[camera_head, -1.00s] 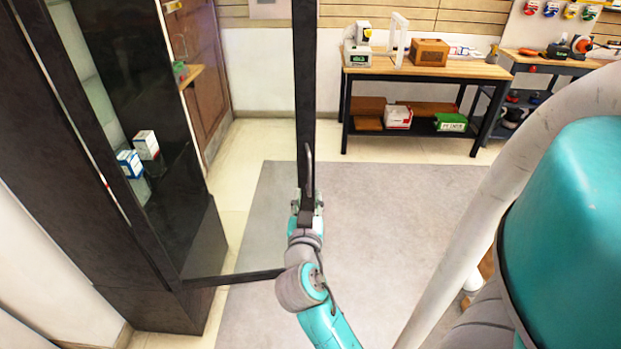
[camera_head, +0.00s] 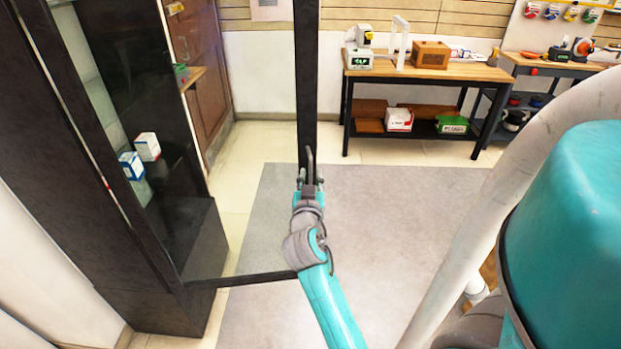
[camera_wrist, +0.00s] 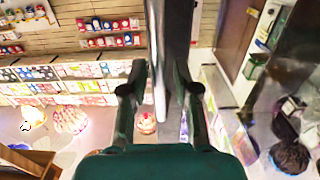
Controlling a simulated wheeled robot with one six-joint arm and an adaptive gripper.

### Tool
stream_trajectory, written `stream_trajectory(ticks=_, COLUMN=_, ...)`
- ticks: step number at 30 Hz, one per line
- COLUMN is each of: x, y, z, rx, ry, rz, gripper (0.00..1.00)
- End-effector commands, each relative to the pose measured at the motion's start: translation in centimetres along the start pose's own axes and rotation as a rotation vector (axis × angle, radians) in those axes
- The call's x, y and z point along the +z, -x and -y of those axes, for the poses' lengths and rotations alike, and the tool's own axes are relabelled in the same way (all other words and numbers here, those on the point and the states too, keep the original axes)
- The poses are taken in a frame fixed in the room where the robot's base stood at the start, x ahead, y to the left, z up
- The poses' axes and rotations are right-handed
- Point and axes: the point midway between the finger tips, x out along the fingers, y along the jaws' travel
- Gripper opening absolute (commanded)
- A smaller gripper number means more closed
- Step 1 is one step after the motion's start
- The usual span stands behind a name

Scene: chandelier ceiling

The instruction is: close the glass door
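The glass door (camera_head: 240,279) has a black frame and stands swung open from the dark cabinet on the left in the head view. Its upright bar (camera_head: 307,80) carries a grey handle (camera_head: 310,165). My gripper (camera_head: 311,182) is at the lower part of this handle. In the wrist view the handle (camera_wrist: 158,70) runs between the two fingers of my gripper (camera_wrist: 160,80). The fingers stand apart on either side of it, with gaps showing, so the gripper looks open around the handle. Any contact is hard to make out.
The black cabinet (camera_head: 165,308) holds small white boxes (camera_head: 147,146) on a shelf. A wooden-topped workbench (camera_head: 430,70) stands against the back wall, with another bench (camera_head: 555,62) to its right. The grey mat (camera_head: 400,220) on the floor is clear.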

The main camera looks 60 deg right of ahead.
Motion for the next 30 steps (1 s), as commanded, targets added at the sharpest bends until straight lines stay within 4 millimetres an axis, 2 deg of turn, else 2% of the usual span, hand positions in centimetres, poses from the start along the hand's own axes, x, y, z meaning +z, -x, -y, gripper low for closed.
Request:
stream_trajectory(ticks=1, x=0.0, y=0.0, z=0.0, rx=0.0, ry=0.0, rz=0.0, gripper=0.11)
stream_trajectory(ticks=3, x=0.0, y=0.0, z=0.0, rx=0.0, ry=0.0, rz=0.0, gripper=0.0)
stream_trajectory(ticks=11, x=0.0, y=0.0, z=0.0, rx=0.0, ry=0.0, rz=0.0, gripper=0.0)
stream_trajectory(ticks=17, x=0.1, y=-0.9, z=0.0, rx=-0.014, ry=0.0, rz=0.001, gripper=0.0)
stream_trajectory(ticks=23, x=0.0, y=-3.8, z=0.3, rx=-0.065, ry=-0.001, rz=0.0, gripper=0.0)
stream_trajectory(ticks=30, x=-0.1, y=-9.6, z=1.6, rx=-0.174, ry=-0.003, rz=-0.001, gripper=0.0)
